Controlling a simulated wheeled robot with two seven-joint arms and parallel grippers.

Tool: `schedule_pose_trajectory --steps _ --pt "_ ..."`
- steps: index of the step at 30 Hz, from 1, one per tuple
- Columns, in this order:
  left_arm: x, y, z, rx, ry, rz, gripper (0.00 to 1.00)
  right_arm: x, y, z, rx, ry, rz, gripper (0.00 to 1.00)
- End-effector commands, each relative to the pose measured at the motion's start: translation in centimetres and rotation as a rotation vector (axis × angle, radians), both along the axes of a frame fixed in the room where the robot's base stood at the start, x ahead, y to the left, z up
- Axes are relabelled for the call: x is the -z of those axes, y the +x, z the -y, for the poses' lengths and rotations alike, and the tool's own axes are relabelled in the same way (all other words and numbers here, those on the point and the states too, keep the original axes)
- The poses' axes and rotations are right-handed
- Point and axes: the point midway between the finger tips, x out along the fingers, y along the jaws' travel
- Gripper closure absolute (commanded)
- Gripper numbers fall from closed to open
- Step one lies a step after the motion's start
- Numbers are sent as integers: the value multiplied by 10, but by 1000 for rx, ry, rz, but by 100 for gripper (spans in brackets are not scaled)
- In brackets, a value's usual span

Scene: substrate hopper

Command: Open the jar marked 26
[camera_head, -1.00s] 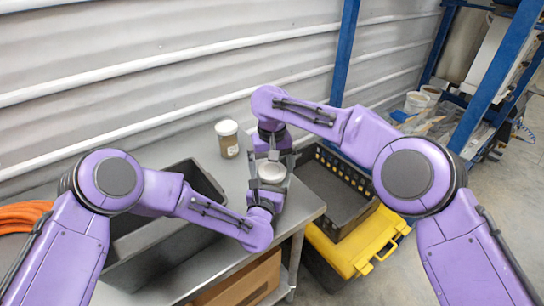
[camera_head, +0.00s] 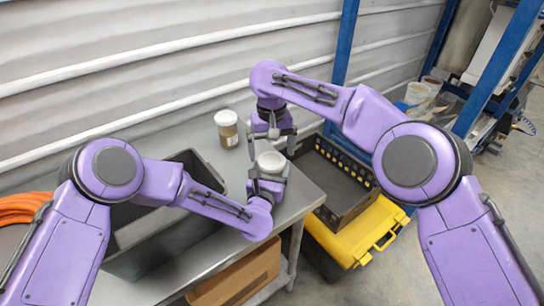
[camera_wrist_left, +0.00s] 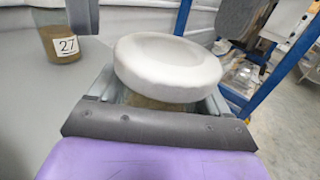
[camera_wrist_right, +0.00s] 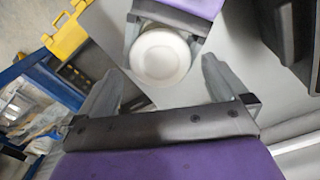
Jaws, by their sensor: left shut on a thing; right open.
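No number shows on this jar. My left gripper (camera_head: 268,184) is shut on the jar's body below the lid. My right gripper (camera_wrist_right: 165,85) is open and empty, above and behind the lid, apart from it.
Another white-lidded jar (camera_head: 227,128), marked 27 in the left wrist view (camera_wrist_left: 62,44), stands at the back of the grey table (camera_head: 309,190). A dark grey bin (camera_head: 120,262) is at left. A black tray (camera_head: 340,212) and yellow case (camera_head: 350,248) are beyond the table's right edge.

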Motion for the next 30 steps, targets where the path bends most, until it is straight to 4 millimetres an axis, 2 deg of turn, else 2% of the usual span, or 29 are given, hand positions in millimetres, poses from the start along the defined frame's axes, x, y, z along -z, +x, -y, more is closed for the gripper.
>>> schedule_pose_trajectory --steps 3,9,10,11,12,18,21,23,30 --pt "2 0 -1 -1 2 -3 100 -11 0 0 0 -1 0 0" --pt "2 0 -1 -1 2 -3 100 -12 0 0 0 0 -1 0" --pt "2 0 -1 -1 2 -3 16 -12 0 0 0 0 -1 0" --pt "2 0 -1 -1 2 -3 6 -12 0 0 0 0 -1 0" --pt "1 0 -1 -1 1 -2 0 -12 0 0 0 0 -1 0" --pt "1 0 0 0 0 -1 0 -12 0 0 0 0 -1 0" --pt "3 -7 -2 1 0 -2 0 -7 0 0 0 0 -1 0" --pt "4 -17 -4 2 2 -3 0 -2 0 0 0 0 -2 0" --pt "6 -72 -18 1 1 -3 0 20 0 0 0 0 -1 0"
